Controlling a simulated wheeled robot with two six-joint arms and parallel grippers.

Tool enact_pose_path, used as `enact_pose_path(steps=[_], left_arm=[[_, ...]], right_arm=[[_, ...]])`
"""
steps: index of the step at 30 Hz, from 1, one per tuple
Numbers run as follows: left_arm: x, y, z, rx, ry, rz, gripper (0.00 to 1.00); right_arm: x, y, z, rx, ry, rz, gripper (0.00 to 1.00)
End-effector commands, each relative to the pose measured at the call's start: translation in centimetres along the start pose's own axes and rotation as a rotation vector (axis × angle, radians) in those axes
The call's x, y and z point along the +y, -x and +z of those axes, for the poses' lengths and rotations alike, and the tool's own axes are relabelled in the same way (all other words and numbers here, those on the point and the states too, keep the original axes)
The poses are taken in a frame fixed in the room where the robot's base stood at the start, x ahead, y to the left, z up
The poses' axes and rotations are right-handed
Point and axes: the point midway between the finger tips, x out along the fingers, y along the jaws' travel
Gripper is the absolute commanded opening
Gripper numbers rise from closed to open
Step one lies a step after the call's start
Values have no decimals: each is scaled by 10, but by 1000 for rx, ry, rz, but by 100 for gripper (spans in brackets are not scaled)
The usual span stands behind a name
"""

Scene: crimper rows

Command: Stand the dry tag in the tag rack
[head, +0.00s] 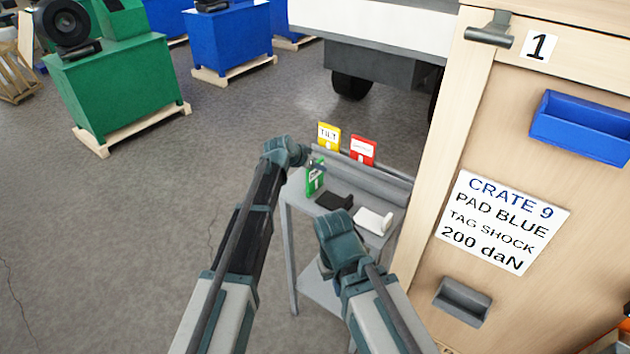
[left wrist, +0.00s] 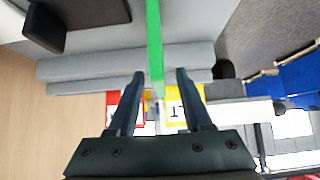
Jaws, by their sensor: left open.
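The green tag (head: 315,180), whose lettering is too small to read surely, stands upright near the left end of the grey stand. The left wrist view shows the green tag (left wrist: 154,45) edge-on, reaching down between the fingers. My left gripper (left wrist: 160,74) is open, with a finger on each side of the tag's line and a gap to each. The grey tag rack (head: 385,176) runs along the stand's back edge. A yellow TILT tag (head: 328,137) and a red tag (head: 363,150) stand at it. My right wrist (head: 340,240) is over the stand's front; its fingers are hidden.
A black block (head: 334,201) and a white block (head: 374,220) lie on the grey stand. A tall wooden crate (head: 440,190) with a blue bin (head: 580,128) blocks the right. Open floor (head: 130,220) lies left, with a green machine (head: 115,85) further back.

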Motion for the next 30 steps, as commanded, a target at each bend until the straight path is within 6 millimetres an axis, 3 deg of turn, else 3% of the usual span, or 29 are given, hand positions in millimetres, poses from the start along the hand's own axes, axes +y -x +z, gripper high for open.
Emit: enact_pose_path(steps=[1, 9, 30], left_arm=[[0, 0, 0, 0, 0, 0, 48], [0, 1, 0, 0, 0, 0, 0], [0, 1, 0, 0, 0, 0, 0]], right_arm=[[0, 0, 0, 0, 0, 0, 0], [0, 0, 0, 0, 0, 0, 0], [0, 0, 0, 0, 0, 0, 0]])
